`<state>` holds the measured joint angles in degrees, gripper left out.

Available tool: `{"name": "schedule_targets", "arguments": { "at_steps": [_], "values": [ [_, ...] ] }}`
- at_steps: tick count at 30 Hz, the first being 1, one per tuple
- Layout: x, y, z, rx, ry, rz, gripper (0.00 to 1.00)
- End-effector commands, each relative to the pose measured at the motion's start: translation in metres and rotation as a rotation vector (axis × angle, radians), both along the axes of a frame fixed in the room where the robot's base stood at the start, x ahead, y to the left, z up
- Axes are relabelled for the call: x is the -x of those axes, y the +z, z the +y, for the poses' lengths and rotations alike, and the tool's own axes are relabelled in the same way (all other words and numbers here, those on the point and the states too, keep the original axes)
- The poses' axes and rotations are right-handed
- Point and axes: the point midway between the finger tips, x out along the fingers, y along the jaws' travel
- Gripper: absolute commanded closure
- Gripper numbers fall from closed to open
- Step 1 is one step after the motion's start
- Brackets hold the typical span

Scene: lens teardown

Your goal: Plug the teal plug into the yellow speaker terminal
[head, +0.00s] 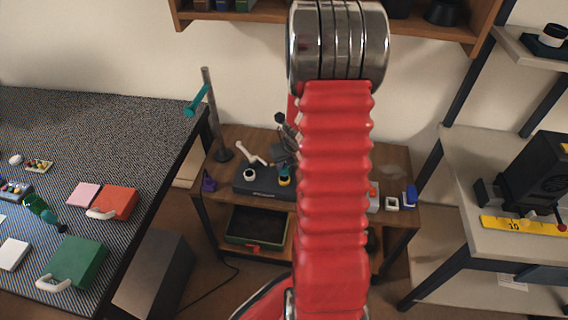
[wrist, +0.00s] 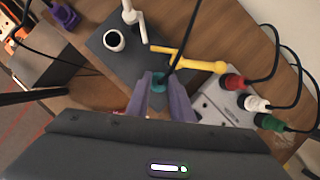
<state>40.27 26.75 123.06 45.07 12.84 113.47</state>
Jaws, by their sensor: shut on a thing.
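The teal plug (wrist: 158,82) is between the fingertips of my gripper (wrist: 160,88), with a dark cable running up from it. My gripper is shut on it, over the dark box. In the head view the teal plug (head: 285,169) appears right at the top of the yellow terminal (head: 284,181). I cannot tell whether it is inside the terminal or just above. In the wrist view the plug and fingers hide the terminal's opening. A yellow lever-like piece (wrist: 205,65) sticks out to the right there. My red arm hides most of the gripper in the head view.
The dark box (wrist: 98,42) also has a white terminal (wrist: 114,40) with a white lever. A pale box (wrist: 220,105) on the right carries red, white and green plugs with cables. A purple object (wrist: 65,16) lies at the upper left. A post (head: 211,115) stands behind.

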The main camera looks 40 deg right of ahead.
Motion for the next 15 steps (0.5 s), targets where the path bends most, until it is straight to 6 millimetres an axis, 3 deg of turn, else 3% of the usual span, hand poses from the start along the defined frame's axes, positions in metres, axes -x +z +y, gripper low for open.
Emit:
{"name": "schedule_targets", "arguments": {
  "at_steps": [15],
  "values": [
    [-0.0001,-0.0053,0.0,0.0,0.0,-0.001,1.0]
  ]
}}
